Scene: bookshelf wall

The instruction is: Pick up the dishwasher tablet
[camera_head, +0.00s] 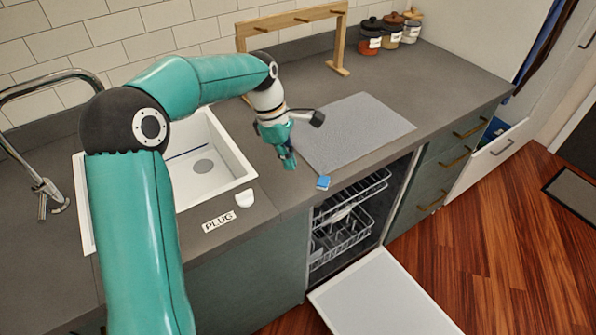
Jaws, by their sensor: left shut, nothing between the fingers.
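The dishwasher tablet (323,183) appears to be the small blue block at the counter's front edge, by the near corner of the grey mat. My left gripper (289,163) is shut and empty, pointing down above the counter between the sink and the mat. It is up and to the left of the blue block, apart from it. My right gripper is not in view.
The white sink (241,170) lies left of the gripper, partly behind my arm. A grey mat (355,130) lies right of it. A wooden rack (340,45) and jars (370,40) stand behind. The dishwasher door (380,300) is open below the counter.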

